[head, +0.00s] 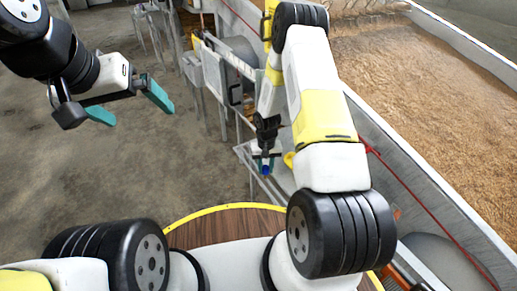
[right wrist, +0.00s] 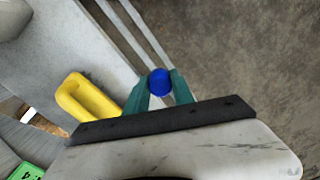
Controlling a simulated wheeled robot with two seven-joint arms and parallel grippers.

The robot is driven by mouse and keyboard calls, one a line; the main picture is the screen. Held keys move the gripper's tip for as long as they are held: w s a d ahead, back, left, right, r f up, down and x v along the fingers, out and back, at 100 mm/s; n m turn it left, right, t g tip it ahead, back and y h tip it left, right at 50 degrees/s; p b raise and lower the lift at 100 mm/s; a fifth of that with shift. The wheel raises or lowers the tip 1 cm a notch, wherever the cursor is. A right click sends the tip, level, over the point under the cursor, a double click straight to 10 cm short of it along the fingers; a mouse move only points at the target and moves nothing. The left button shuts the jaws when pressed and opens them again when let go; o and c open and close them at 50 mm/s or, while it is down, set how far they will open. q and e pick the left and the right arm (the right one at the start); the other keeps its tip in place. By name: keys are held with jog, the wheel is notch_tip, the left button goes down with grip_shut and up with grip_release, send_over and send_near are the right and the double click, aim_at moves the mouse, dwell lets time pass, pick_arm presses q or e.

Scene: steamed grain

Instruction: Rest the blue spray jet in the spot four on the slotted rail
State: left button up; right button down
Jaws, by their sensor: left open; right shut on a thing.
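The blue spray jet (right wrist: 159,82) shows end-on as a round blue cap in the right wrist view. It shows as a small blue spot (head: 265,170) in the head view. My right gripper (right wrist: 160,88) is shut on it, one teal finger on each side. Grey metal with long parallel slots, seemingly the slotted rail (right wrist: 126,32), lies beyond the fingers; I cannot tell whether the jet touches it. A green tag (right wrist: 27,171) with a figure, apparently a 4, is cut off at the lower left. My left gripper (head: 130,104) is open and empty over the floor.
A yellow loop-shaped piece (right wrist: 90,98) stands left of my right gripper, and also shows in the head view (head: 289,160). A long trough of brown grain (head: 425,85) lies at the right, with a red cord along its wall. Bare floor (head: 110,170) is free at the left.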

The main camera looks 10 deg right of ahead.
aim_at(265, 176)
jog(key=s+r, duration=0.3)
jog(key=r, duration=1.4)
jog(key=w+f, duration=0.1)
jog(key=f, duration=0.4)
jog(key=w+f, duration=0.1)
jog(key=f, duration=0.5)
jog(key=w+f, duration=0.1)
jog(key=f, duration=0.5)
jog(key=shift+f, duration=2.7)
jog(key=c, duration=1)
grip_release()
notch_tip(265, 176, up, 8)
jog(key=shift+f, duration=0.15)
